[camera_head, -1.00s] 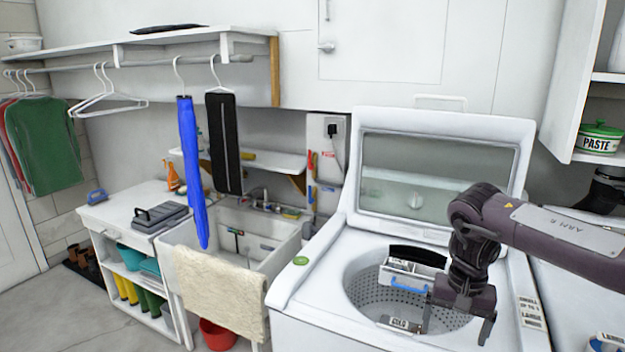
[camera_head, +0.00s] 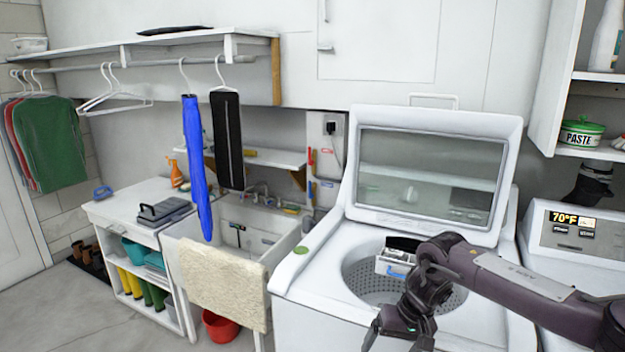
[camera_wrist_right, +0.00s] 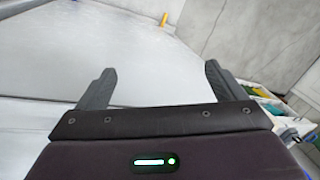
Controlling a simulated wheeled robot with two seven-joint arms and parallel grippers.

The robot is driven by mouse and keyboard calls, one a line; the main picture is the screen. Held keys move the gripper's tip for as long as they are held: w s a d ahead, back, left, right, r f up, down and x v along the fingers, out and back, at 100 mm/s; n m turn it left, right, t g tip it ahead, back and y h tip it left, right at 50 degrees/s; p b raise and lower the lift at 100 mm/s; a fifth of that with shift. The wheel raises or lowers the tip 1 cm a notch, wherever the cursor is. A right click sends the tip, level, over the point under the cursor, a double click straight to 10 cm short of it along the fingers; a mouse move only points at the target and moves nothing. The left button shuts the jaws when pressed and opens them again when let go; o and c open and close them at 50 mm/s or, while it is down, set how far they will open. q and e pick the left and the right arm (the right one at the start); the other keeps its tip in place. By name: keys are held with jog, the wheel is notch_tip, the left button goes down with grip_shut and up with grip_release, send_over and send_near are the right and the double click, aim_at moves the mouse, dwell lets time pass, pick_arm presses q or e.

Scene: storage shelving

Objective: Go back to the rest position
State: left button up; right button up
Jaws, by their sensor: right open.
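My right gripper (camera_head: 397,343) is in front of the open top-loading washing machine (camera_head: 310,262), low in the head view. Its forearm comes in from the right across the washer's front part. In the right wrist view the two fingers of my right gripper (camera_wrist_right: 157,78) are spread apart with nothing between them. A pale, smooth surface fills most of the view beyond them. My left gripper is not in view.
The washer's lid (camera_head: 428,170) stands raised behind the drum. A second appliance (camera_head: 570,232) is at the right.

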jog(key=a+f+n+y, duration=0.3)
jog(key=a+f, duration=0.6)
jog(key=a, duration=0.1)
jog(key=s+a+f+t+y, duration=0.1)
jog(key=s+f+t, duration=0.15)
jog(key=f, duration=0.75)
jog(key=s+a+f+t, duration=0.15)
jog(key=s+f, duration=0.25)
jog(key=f, duration=0.5)
jog(key=s+d+f+g+h, duration=0.1)
jog(key=s+d+f+h, duration=0.1)
jog(key=s+d+f, duration=0.6)
jog(key=s+d+f+h, duration=0.1)
jog(key=s+f+h, duration=0.1)
jog(key=s+f, duration=0.65)
jog(key=s+d+f+g+h, duration=0.1)
jog(key=s+d+f, duration=0.35)
jog(key=s, duration=0.75)
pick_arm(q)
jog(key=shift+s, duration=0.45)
pick_arm(e)
jog(key=s+d+f+g+h, duration=0.1)
jog(key=s+d, duration=0.1)
jog(key=s, duration=0.5)
jog(key=s+d+f+h, duration=0.1)
jog(key=s+d, duration=0.2)
jog(key=s, duration=0.5)
jog(key=shift+s+f+m+g, duration=0.2)
jog(key=shift+f+m+g, duration=0.1)
jog(key=shift+g, duration=0.1)
